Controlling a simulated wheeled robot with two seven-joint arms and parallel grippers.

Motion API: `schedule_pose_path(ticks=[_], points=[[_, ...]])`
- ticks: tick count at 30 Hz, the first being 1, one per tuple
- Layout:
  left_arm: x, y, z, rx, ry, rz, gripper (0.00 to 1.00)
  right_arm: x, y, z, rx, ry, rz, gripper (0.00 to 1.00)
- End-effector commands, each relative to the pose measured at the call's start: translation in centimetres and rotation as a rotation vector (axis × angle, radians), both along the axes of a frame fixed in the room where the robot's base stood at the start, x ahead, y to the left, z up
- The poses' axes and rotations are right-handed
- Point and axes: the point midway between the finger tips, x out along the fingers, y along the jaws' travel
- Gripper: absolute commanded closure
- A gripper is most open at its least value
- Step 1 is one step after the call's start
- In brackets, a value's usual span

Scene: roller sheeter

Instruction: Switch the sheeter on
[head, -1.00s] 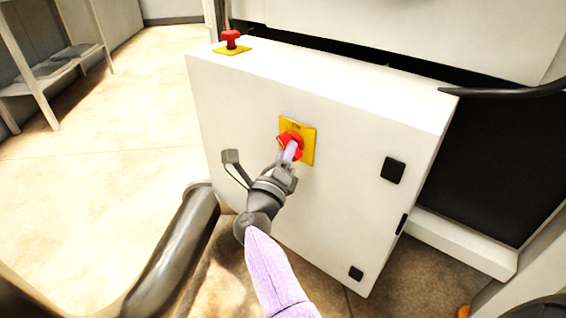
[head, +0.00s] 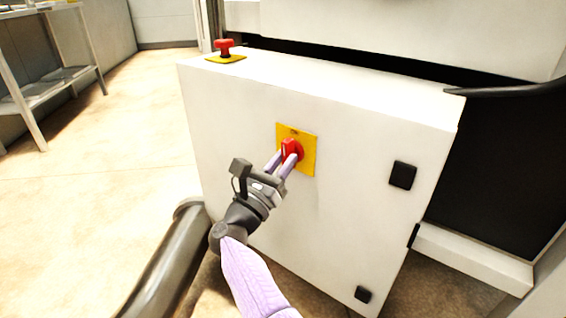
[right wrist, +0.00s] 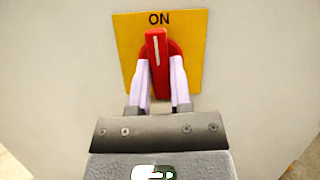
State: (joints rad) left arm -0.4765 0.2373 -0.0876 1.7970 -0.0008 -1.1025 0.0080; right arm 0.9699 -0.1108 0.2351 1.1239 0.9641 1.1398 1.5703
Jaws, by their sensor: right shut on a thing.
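The sheeter's white control cabinet (head: 345,215) has a yellow switch plate (head: 308,140) on its front. A red rotary knob (head: 290,151) sits on that plate. In the right wrist view the knob (right wrist: 157,65) stands upright, its white line pointing up at the word ON on the yellow plate (right wrist: 193,35). My right gripper (head: 281,163) is shut on the knob, one pale finger on each side, as the right wrist view also shows (right wrist: 160,82). My left gripper is not in view.
A red emergency stop button (head: 224,46) stands on a yellow base on the cabinet top. Black latches (head: 402,174) sit along the cabinet's right side. A metal shelf table (head: 62,75) stands at the far left.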

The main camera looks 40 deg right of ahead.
Motion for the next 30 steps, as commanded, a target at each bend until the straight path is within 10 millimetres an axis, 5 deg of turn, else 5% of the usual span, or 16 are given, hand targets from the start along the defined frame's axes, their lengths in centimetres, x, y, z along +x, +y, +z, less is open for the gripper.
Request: schedule_pose_path(ticks=[22, 23, 24, 27, 30], points=[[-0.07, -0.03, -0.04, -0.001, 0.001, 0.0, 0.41, 0.09, 0.06, -0.04, 0.021, -0.082, 0.002, 1.0], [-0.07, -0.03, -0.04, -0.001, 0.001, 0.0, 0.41, 0.09, 0.06, -0.04, 0.021, -0.082, 0.002, 0.73], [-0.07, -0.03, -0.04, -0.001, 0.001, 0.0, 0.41, 0.09, 0.06, -0.04, 0.021, -0.082, 0.002, 0.64], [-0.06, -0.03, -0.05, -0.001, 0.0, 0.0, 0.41, 0.08, 0.05, -0.03, 0.021, -0.081, 0.001, 0.43], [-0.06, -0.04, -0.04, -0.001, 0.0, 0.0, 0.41, 0.07, 0.04, -0.03, 0.02, -0.082, 0.001, 0.4]])
